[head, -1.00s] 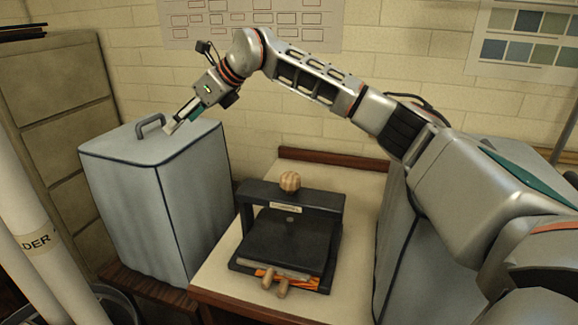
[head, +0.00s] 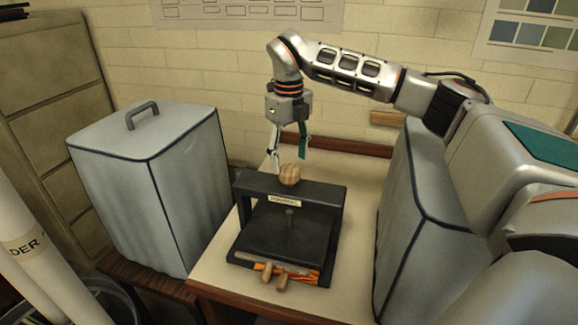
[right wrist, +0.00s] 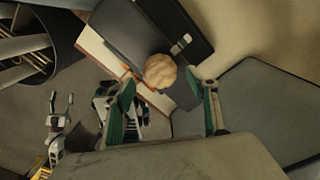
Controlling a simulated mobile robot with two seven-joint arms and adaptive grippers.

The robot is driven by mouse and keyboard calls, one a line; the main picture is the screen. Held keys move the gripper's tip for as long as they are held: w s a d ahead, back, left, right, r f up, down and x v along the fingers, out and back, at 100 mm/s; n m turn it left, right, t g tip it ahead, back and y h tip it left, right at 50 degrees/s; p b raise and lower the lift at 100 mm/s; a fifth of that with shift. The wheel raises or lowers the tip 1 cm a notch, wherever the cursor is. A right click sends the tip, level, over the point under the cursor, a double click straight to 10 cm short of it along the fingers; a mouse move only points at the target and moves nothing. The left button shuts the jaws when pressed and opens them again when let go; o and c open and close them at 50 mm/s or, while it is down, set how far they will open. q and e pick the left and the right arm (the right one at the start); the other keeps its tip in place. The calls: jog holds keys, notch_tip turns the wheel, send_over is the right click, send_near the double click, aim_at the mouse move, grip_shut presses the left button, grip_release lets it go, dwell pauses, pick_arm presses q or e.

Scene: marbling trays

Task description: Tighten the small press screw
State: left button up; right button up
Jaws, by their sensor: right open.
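The small press (head: 335,207) is a black frame standing on the pale table. Its press screw (head: 289,175) has a round, ribbed wooden knob on top of the crossbar. The knob also shows in the right wrist view (right wrist: 160,71), ahead of and between the fingers. My right gripper (head: 289,160) points down just above the knob. Its fingers are open and green-padded, and in the wrist view (right wrist: 166,88) nothing is held between them. I cannot tell whether a finger touches the knob. My left gripper is not seen in the head view.
Wooden-handled tools (head: 275,280) and orange-patterned material lie at the press's front edge. A grey covered box (head: 150,190) with a handle stands left of the table, and another grey covered block (head: 420,210) stands close on the right. Bare table (head: 230,280) shows at front left.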

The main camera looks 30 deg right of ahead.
aim_at(289, 168)
jog(key=shift+f, duration=1.65)
jog(key=c, duration=1.1)
jog(key=shift+m, duration=1.6)
jog(key=shift+c, duration=0.2)
jog(key=o, duration=1.1)
jog(key=shift+o, duration=0.2)
notch_tip(289, 168, up, 12)
